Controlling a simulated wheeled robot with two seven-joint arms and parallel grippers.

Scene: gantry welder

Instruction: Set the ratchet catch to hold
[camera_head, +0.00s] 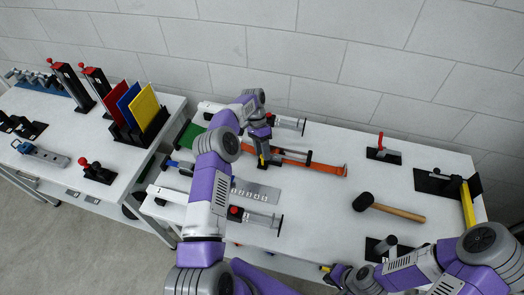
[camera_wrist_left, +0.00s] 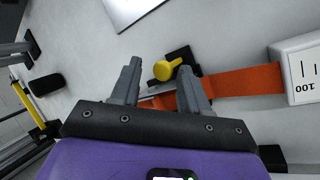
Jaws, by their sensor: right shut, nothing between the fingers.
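The ratchet catch appears to be the yellow knob (camera_wrist_left: 167,69) on a small black mount beside the orange strap (camera_wrist_left: 250,81) in the left wrist view. The strap also shows in the head view (camera_head: 325,166). My left gripper (camera_wrist_left: 160,85) is open, its two fingers apart, with the knob just beyond and between the fingertips. I cannot tell whether they touch it. In the head view my left gripper (camera_head: 266,158) points down over the strap, and hides part of it. My right gripper (camera_head: 335,275) is shut and empty at the front edge of the table.
A mallet (camera_head: 395,208) lies right of centre. A red-handled clamp (camera_head: 382,150) stands behind it, and a yellow bar (camera_head: 467,205) is at the right end. A white box marked 100 (camera_wrist_left: 300,70) sits at the strap's end. Colored plates (camera_head: 143,108) stand on the left table.

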